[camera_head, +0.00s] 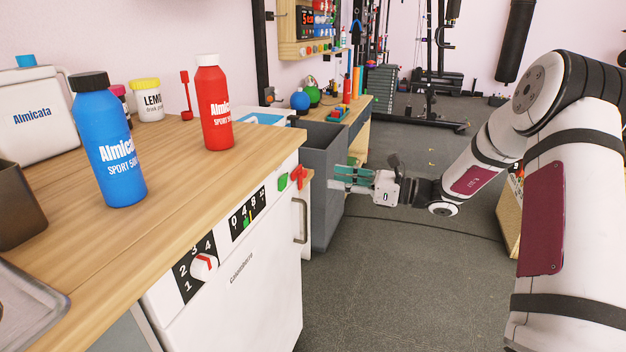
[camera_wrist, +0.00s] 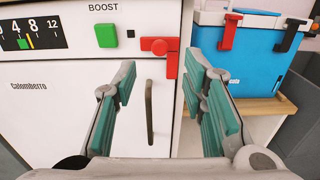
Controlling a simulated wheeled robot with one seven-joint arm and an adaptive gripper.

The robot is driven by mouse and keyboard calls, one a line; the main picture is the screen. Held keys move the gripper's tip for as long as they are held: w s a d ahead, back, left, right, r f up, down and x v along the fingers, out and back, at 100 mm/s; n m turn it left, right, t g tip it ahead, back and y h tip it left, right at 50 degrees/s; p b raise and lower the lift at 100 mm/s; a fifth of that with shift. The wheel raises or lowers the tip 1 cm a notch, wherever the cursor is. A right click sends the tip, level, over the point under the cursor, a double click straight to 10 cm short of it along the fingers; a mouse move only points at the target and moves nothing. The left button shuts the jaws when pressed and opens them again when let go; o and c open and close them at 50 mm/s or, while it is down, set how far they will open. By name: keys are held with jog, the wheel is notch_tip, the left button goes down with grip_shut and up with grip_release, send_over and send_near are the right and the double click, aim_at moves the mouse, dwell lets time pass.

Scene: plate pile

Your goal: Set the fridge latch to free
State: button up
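The fridge (camera_head: 250,290) is a white cabinet under the wooden counter, with a dark handle (camera_wrist: 150,115) on its door. Its red latch (camera_wrist: 159,46) is at the door's upper right edge, right of the green BOOST button (camera_wrist: 106,35). The latch also shows in the head view (camera_head: 298,177). My gripper (camera_wrist: 160,72) is open and empty, its green-padded fingers on either side of the space below the latch. In the head view my gripper (camera_head: 337,177) is right of the latch, apart from it.
A blue box (camera_wrist: 240,60) with a red and a black clasp stands on a shelf right of the fridge. A grey bin (camera_head: 323,160) stands beyond the counter. Blue (camera_head: 108,145) and red (camera_head: 214,105) bottles stand on top. The floor at right is mostly clear.

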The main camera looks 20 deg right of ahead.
aim_at(306, 174)
jog(key=b+x, duration=0.1)
jog(key=x, duration=0.6)
jog(key=shift+w+a+b, duration=0.1)
jog(key=shift+a+b, duration=0.1)
jog(key=shift+b, duration=0.2)
grip_shut()
